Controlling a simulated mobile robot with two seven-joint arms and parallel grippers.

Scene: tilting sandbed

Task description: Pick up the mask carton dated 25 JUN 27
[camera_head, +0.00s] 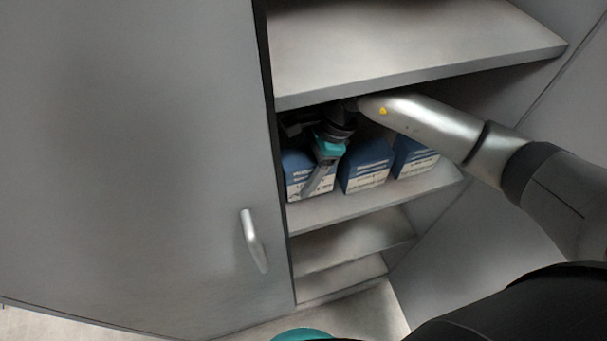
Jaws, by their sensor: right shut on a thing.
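Three blue-and-white cartons stand in a row on a middle shelf of the grey cabinet. They are the left carton (296,166), the middle carton (365,166) and the right carton (413,158). The print on their fronts is too small to read, so I cannot tell which is dated 25 JUN 27. My right gripper (317,180) reaches in from the right under the upper shelf. It is shut on the left carton, with one finger across its front. The gripper and wrist hide part of that carton's top and front. My left gripper is not in view.
A large grey door (130,150) with a metal handle (253,241) fills the left. The upper shelf (410,45) lies close above my right arm. The lower shelf (350,245) looks empty. The middle carton stands close to the right of the left one.

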